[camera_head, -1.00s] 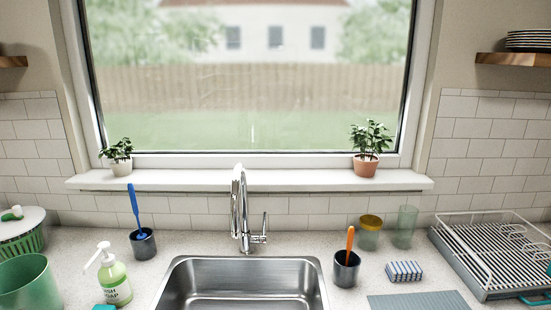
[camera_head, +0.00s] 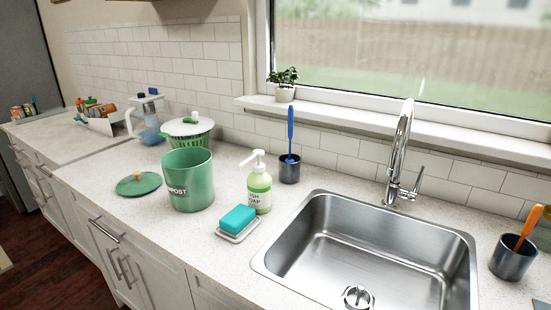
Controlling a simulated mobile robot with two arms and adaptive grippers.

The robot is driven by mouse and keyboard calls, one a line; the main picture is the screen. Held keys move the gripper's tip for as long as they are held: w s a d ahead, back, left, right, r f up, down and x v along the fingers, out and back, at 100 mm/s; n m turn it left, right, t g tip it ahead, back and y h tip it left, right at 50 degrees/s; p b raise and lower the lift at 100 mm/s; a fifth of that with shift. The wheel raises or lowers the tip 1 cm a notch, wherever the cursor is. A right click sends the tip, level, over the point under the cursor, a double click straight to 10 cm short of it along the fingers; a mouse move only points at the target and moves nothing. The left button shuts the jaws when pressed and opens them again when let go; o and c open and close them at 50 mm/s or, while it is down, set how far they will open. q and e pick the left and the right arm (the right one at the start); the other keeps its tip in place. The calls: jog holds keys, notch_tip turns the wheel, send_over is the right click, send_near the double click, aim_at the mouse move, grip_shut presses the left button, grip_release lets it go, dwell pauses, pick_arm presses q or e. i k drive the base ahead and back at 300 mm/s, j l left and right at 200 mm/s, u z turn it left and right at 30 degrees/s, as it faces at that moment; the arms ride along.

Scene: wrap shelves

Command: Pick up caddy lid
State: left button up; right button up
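A round green lid (camera_head: 138,184) with a small knob on top lies flat on the counter. It is just left of a green bin (camera_head: 188,180) marked "POST" in its visible lettering, which stands upright with its top open. Neither of my grippers is in the head view.
Behind the bin stands a green basket with a white top (camera_head: 188,128). Right of the bin are a teal sponge on a dish (camera_head: 238,222), a soap bottle (camera_head: 259,186), a cup with a blue brush (camera_head: 290,168) and the sink (camera_head: 367,250). Counter left of the lid is clear.

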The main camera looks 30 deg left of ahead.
aim_at(139, 184)
jog(key=u, duration=1.6)
